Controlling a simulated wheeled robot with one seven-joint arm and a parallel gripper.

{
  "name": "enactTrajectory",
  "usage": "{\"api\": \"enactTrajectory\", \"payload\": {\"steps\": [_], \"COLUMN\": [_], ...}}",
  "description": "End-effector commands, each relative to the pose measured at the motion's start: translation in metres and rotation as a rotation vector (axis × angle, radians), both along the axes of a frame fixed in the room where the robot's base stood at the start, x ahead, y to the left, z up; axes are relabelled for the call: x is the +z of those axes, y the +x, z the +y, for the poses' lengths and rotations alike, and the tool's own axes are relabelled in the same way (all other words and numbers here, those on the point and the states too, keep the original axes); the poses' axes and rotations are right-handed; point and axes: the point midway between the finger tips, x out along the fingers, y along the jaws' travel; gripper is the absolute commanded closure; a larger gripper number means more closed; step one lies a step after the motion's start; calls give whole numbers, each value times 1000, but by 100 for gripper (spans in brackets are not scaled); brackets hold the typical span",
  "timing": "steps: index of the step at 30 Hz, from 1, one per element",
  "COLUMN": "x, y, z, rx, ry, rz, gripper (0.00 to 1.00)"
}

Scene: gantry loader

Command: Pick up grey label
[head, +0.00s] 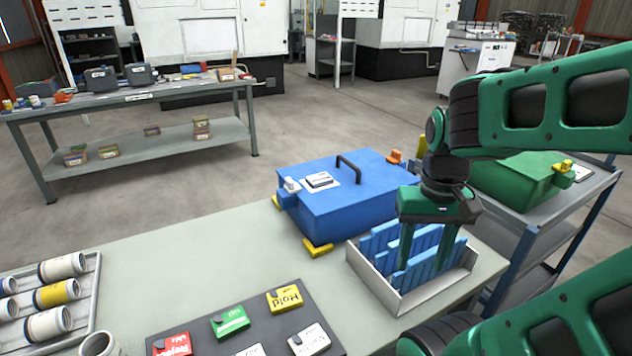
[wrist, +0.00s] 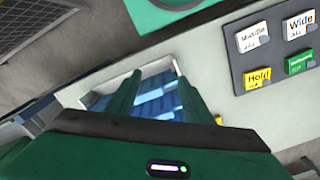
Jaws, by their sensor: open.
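No label reads plainly as grey. Pale, whitish label blocks lie on a dark board (head: 208,340) at the front of the table.
The white tray (head: 408,303) holds several blue slats (head: 425,280). A blue lidded box (head: 345,195) with a black handle stands behind it. A rack of cylinders (head: 95,290) is at the left. The table (head: 180,262) is bare between rack and box.

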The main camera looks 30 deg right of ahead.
Motion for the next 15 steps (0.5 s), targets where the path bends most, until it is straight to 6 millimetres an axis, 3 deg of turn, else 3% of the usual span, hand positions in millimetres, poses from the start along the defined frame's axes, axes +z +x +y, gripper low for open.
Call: {"api": "enactTrajectory", "payload": {"steps": [2,5,8,15], "x": [9,22,41,83], "y": [-3,20,59,179], "z": [-1,-7,-13,-19], "rx": [-21,-79,-179,-466], "ry": [-3,-9,-16,-11], "rz": [-16,-13,-13,-5], "gripper": [39,39,39,39]}}
